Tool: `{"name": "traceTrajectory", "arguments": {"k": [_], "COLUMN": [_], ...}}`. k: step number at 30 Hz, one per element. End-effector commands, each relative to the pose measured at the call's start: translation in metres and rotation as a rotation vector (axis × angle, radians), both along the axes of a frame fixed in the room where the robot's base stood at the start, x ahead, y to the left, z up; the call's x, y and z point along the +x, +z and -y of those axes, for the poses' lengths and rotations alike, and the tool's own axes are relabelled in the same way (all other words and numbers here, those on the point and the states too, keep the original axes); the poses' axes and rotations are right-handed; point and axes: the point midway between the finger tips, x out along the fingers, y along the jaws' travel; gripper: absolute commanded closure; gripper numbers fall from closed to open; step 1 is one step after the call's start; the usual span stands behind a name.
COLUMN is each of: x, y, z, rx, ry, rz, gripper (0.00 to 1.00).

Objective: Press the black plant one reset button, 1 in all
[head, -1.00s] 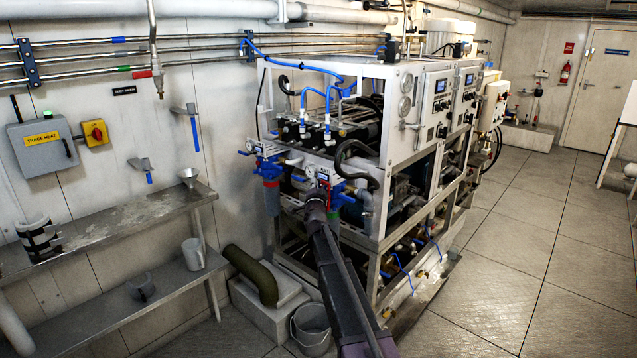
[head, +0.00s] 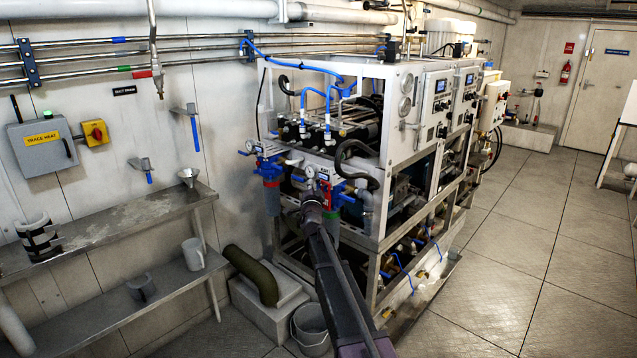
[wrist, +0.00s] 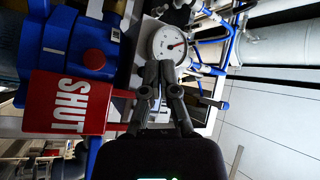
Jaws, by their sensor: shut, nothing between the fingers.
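My gripper (wrist: 165,70) is shut and empty in the wrist view, its fingertips in front of a round white gauge (wrist: 168,43). In the head view my arm reaches to the blue filter housings at the machine's near end, and my gripper is too small to make out clearly there. The nearer control panel (head: 441,105) on the white machine frame has a small screen and black knobs or buttons. I cannot tell which one is the plant one reset button. The panel is right of my arm, well apart from it, and is not seen in the wrist view.
A red SHUT tag (wrist: 70,103) and a blue housing (wrist: 75,42) with a red cap are close left of my gripper in the wrist view. Blue hoses and pipes crowd the machine's near end. A steel shelf (head: 110,235) is at left. Open floor (head: 510,260) lies right.

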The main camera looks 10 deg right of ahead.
Motion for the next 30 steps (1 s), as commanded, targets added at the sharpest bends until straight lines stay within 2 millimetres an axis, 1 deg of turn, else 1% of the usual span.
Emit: {"name": "traceTrajectory", "arguments": {"k": [13,30], "x": [-0.002,-0.025], "y": [0.000,0.000], "z": [-0.003,-0.034], "rx": [0.001,0.001], "ry": [0.000,0.000], "rz": [0.000,0.000], "gripper": [1.00,1.00]}}
